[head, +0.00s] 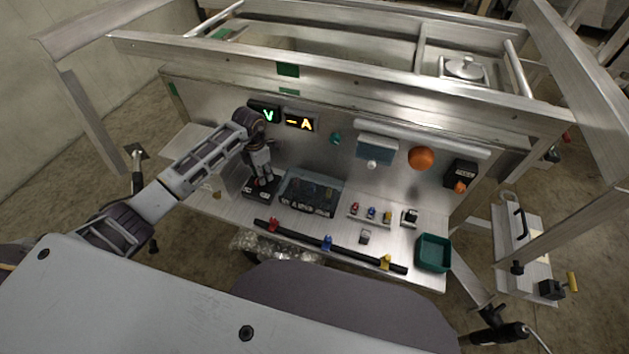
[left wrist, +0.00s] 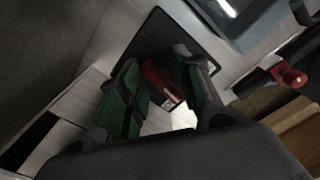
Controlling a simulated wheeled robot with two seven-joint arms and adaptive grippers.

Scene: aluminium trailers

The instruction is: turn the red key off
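The red key (left wrist: 160,82) shows in the left wrist view as a red block over a dark square plate (left wrist: 152,35). The fingers stand apart; I cannot make out firm contact on both sides. In the head view my left gripper (head: 260,180) points down at a small black box (head: 258,194) on the bench's left part, and the key there is hidden by the fingers. My right gripper is not in view.
A dark-lidded box (head: 310,194) stands just right of the gripper. A black bar (head: 305,239) with red, blue and yellow pieces runs along the bench front. Small coloured switches (head: 371,214) and a green tray (head: 433,253) are farther right. Lit V and A displays (head: 299,122) are on the panel.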

